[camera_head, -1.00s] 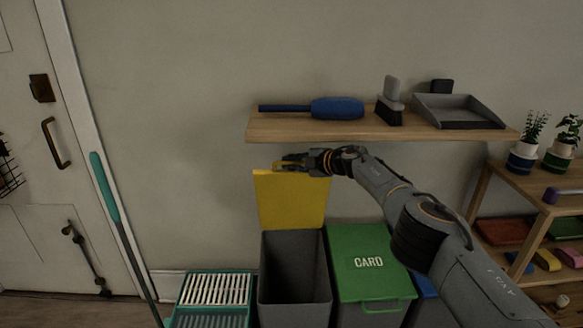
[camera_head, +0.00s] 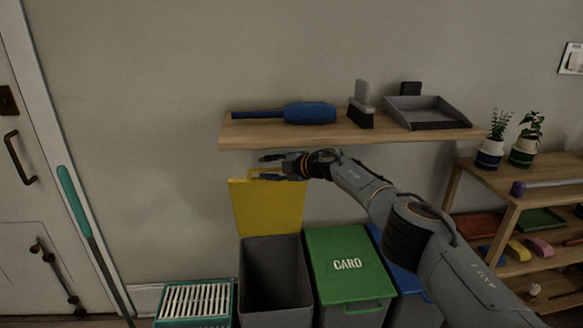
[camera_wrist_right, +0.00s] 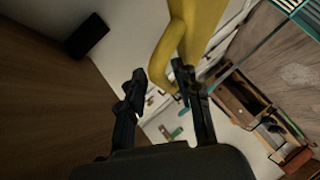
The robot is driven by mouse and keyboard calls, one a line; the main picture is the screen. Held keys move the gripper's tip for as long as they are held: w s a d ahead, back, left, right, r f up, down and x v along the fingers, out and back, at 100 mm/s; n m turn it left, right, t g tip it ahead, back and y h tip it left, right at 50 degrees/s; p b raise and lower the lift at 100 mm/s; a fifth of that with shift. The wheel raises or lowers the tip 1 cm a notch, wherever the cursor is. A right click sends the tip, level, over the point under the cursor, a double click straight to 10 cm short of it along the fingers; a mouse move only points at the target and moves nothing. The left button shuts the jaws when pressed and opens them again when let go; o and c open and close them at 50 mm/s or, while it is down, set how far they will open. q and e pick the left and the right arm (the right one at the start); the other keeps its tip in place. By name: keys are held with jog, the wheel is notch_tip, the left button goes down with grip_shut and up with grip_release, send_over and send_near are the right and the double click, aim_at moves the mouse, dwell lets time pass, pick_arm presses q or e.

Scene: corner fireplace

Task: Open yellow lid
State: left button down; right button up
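The yellow lid (camera_head: 268,208) stands upright, swung up at the back of an open grey bin (camera_head: 275,278). Its handle is at the top edge. My right gripper (camera_head: 268,167) is at this handle, below the wall shelf. In the right wrist view, the two fingers of my right gripper (camera_wrist_right: 158,80) are spread apart. The yellow handle (camera_wrist_right: 165,55) passes between and behind them, and one finger overlaps the yellow. I cannot tell whether a finger touches it. My left gripper is not in view.
A wooden shelf (camera_head: 400,134) with a blue duster (camera_head: 308,113), brush (camera_head: 361,108) and dustpan (camera_head: 428,108) is just above my right gripper. A green CARD bin (camera_head: 345,262) and a blue bin (camera_head: 405,275) stand to the right. A teal crate (camera_head: 197,285) stands left.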

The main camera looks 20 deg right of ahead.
jog(key=v, duration=1.1)
jog(key=shift+s, duration=0.2)
jog(key=shift+a+r, duration=0.15)
